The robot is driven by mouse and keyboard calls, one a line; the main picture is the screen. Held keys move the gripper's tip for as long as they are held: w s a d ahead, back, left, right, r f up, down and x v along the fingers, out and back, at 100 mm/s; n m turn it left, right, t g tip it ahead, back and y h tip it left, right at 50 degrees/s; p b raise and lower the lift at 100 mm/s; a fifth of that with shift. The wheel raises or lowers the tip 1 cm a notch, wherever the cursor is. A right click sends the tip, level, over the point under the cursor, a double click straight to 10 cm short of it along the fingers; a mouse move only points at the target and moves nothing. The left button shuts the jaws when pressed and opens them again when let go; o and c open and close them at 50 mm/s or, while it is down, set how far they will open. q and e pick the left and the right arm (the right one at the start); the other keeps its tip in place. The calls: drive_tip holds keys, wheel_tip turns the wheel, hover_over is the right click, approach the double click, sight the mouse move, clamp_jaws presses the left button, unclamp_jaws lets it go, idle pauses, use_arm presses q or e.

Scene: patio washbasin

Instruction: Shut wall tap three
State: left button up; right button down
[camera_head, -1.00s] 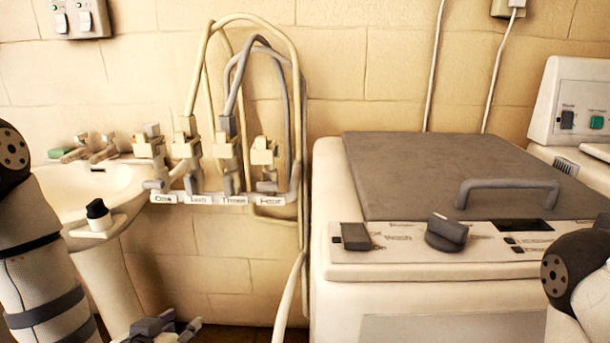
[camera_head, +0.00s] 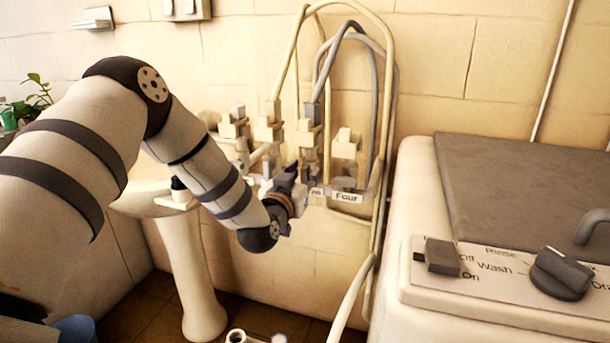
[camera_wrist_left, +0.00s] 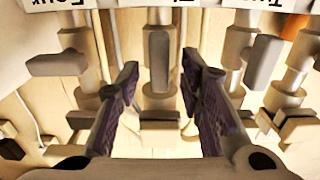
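Wall tap three (camera_head: 306,138) is on the wall rail, left of tap four (camera_head: 345,146). Its lower part and most of its label are hidden behind my left gripper (camera_head: 287,178) in the head view. In the left wrist view, which is upside down, tap three's grey lever (camera_wrist_left: 159,60) points straight along the pipe, between the two dark fingers. My left gripper (camera_wrist_left: 160,78) is open there, with a gap on each side of the lever. Tap four's lever (camera_wrist_left: 58,64) lies crosswise and tap two's lever (camera_wrist_left: 264,60) is at a slant. My right gripper is out of view.
A washing machine (camera_head: 408,215) stands at the right. A pedestal basin (camera_head: 185,250) is at the left, partly behind my left arm. Hoses (camera_head: 390,105) loop above the taps, and a pale hose (camera_head: 352,295) runs down beside the machine.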

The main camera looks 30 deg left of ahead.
use_arm(q)
drive_tip(key=shift+r, duration=0.1)
clamp_jaws()
drive_tip(key=shift+m, duration=0.3)
drive_tip(key=m, duration=0.2)
drive_tip(key=shift+d+r+m+p, duration=0.1)
drive_tip(key=shift+d+m+p, duration=0.2)
drive_tip(key=shift+p, duration=0.1)
drive_tip(key=m, duration=0.4)
drive_tip(key=shift+w+d+f+m, duration=0.1)
drive_tip(key=shift+d+f+m, duration=0.05)
drive_tip(key=shift+f+m, duration=0.15)
drive_tip(key=m, duration=0.3)
drive_tip(key=shift+d+f+m, duration=0.15)
drive_tip(key=shift+m, duration=0.15)
drive_tip(key=m, duration=0.4)
drive_tip(key=shift+f, duration=0.25)
drive_tip(key=shift+f+m, duration=0.1)
drive_tip(key=shift+m, duration=1.1)
